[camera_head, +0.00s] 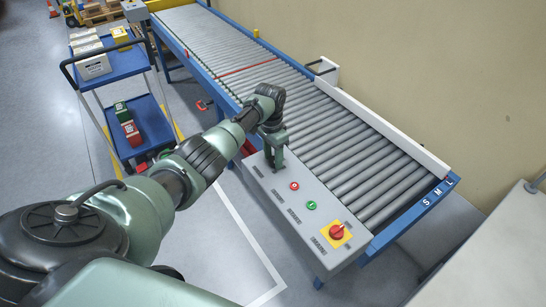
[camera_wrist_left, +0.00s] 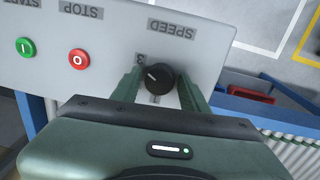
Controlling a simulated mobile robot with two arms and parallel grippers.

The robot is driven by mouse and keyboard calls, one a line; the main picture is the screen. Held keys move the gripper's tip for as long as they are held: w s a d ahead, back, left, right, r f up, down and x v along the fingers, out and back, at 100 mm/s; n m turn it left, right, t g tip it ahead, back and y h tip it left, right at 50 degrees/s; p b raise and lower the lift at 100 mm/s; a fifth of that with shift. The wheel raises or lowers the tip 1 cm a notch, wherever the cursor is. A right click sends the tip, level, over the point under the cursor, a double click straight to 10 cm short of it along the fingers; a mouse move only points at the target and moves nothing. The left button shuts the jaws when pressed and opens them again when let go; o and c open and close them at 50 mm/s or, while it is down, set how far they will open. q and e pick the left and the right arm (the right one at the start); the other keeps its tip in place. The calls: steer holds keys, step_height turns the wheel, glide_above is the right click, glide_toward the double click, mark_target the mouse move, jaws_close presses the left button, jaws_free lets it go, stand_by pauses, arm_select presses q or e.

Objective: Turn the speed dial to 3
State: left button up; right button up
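The black speed dial (camera_wrist_left: 161,77) sits on the grey control panel (camera_wrist_left: 110,20). In the left wrist view the word SPEED and the digits 3 and 1 around it appear upside down. Its white mark points up and left, roughly toward the 3; the digits are partly covered. My left gripper (camera_wrist_left: 160,80) has one finger on each side of the dial, seemingly touching it. In the head view the left gripper (camera_head: 276,163) points down at the panel's far end and hides the dial. My right gripper is not in view.
The panel also has a red stop button (camera_head: 294,186), a green start button (camera_head: 311,205) and a red-and-yellow switch (camera_head: 337,232). The empty roller conveyor (camera_head: 340,130) runs beside it. A blue cart (camera_head: 118,66) with boxes stands at the left.

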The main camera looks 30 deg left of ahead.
mark_target(272, 159)
arm_select(q)
steer(key=r, duration=0.5)
steer(key=r+b, duration=0.1)
steer(key=r, duration=0.1)
steer(key=shift+w+a+r, duration=0.1)
steer(key=shift+a+r, duration=0.15)
steer(key=shift+r, duration=0.1)
steer(key=shift+f, duration=0.1)
